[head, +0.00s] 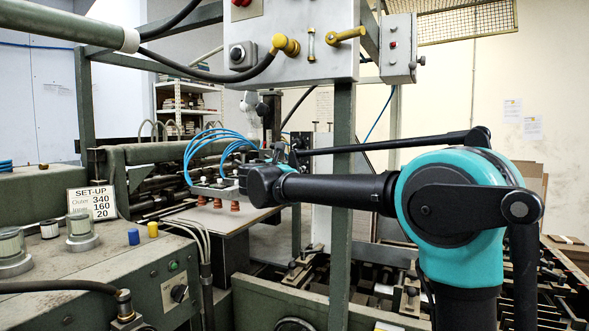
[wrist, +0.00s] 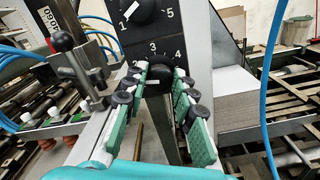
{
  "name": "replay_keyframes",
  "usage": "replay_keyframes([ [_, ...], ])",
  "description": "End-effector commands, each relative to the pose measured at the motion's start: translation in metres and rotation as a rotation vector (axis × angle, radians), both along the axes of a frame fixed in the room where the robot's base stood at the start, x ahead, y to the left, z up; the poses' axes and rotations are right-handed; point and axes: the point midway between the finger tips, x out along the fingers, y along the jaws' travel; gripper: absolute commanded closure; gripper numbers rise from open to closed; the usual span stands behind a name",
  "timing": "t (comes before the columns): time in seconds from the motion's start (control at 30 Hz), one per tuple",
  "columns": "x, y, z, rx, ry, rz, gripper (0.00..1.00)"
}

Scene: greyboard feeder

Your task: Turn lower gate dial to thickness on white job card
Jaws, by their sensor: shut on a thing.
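In the wrist view a dark panel (wrist: 180,42) carries two black dials with white numbers. The lower gate dial (wrist: 152,72) sits between the green pads of my gripper (wrist: 161,72), which is shut on it. The numbers 2, 3 and 4 show above this dial; a small white mark shows on its near side, but its exact setting is unclear. The upper dial (wrist: 143,10) has its white mark towards 1. In the head view my gripper is hidden behind my arm. A white card (head: 92,204) headed SET-UP reads 340, 160 and 20; its last line label is unclear.
A lever with a black ball knob (wrist: 62,41) stands left of my gripper. Blue hoses (head: 212,147) and red suction cups (head: 217,203) are near my arm's end in the head view. A stack of grey board (wrist: 238,98) lies right of the panel. A post (head: 342,230) stands nearby.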

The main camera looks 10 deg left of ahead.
Motion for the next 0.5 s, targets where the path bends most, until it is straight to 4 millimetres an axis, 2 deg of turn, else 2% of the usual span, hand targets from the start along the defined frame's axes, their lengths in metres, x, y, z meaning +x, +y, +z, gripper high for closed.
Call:
replay_keyframes([
  [0.2, -0.0003, -0.0005, -0.0006, 0.151, -0.055, 0.000, 1.00],
  [0.5, -0.0005, -0.0010, -0.0010, 0.277, -0.101, 0.000, 1.00],
])
